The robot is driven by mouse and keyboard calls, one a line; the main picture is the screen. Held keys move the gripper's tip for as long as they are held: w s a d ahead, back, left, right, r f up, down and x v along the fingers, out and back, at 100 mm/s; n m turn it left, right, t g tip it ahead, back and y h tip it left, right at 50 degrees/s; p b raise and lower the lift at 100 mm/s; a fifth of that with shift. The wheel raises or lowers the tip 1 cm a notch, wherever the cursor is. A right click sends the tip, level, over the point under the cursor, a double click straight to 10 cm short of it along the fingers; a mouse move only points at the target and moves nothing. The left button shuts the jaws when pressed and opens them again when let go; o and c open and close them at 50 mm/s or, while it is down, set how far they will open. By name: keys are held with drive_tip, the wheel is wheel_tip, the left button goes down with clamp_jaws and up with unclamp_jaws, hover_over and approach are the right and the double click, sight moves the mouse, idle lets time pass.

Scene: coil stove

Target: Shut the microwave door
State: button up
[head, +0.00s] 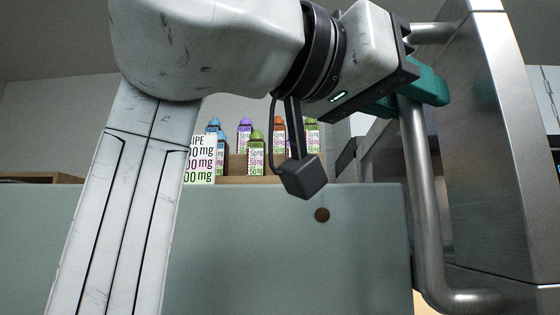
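The microwave door (505,130) is a tall brushed-steel panel at the right, seen at a steep angle and cut off by the picture edge. It appears to stand open. Its thick steel bar handle (422,190) runs upright on its left side and bends back into the panel at the bottom. My gripper (418,88) has teal fingers and is at the upper part of this handle, overlapping it in the picture. Whether the fingers close around the bar or only touch it cannot be told. My wrist hides part of the view there.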

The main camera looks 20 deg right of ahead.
clamp_jaws()
